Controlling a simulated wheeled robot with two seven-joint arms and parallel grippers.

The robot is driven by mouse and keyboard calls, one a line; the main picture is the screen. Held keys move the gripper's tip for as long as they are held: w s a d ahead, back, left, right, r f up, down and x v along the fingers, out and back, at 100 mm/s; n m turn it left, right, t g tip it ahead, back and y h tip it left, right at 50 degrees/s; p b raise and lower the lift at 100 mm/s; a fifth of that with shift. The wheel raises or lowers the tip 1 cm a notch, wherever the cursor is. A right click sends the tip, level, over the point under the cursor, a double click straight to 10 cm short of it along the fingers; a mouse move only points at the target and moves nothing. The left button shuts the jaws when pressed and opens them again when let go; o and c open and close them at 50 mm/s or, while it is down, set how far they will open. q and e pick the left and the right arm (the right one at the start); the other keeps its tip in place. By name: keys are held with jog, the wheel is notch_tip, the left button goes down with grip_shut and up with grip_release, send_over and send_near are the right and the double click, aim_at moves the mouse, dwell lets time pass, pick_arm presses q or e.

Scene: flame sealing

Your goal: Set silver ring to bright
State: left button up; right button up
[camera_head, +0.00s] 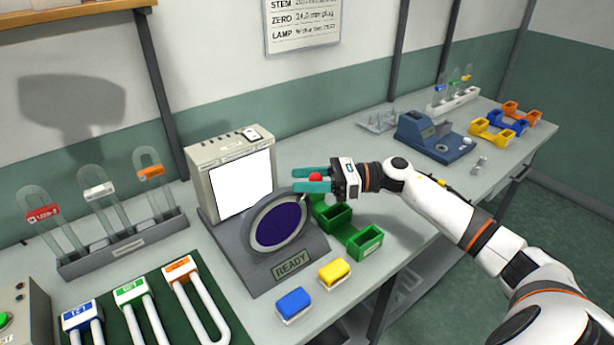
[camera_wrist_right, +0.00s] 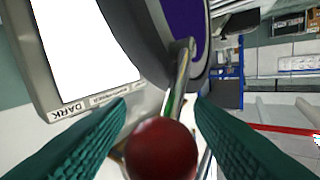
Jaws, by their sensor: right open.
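The silver ring (camera_head: 253,234) surrounds a dark purple disc on a grey stand in front of a lit white panel (camera_head: 241,184). A metal lever (camera_wrist_right: 180,85) joins the ring and ends in a red ball knob (camera_wrist_right: 161,148), which also shows in the head view (camera_head: 316,177). My right gripper (camera_head: 299,180) has open teal fingers at the ring's upper right. In the right wrist view the knob lies between the two fingers, near the camera, with gaps visible on both sides. A "DARK" label (camera_wrist_right: 69,113) is on the panel's frame. No "bright" label is legible. My left gripper is out of view.
Green trays (camera_head: 364,240) stand just right of the stand. Yellow (camera_head: 334,272) and blue (camera_head: 293,302) blocks lie in front. A rack of clear tubes (camera_head: 125,243) stands left, with U-shaped tubes on a green mat (camera_head: 235,325). A blue instrument (camera_head: 435,138) stands farther right.

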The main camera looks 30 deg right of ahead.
jog(key=shift+c, duration=0.7)
grip_shut()
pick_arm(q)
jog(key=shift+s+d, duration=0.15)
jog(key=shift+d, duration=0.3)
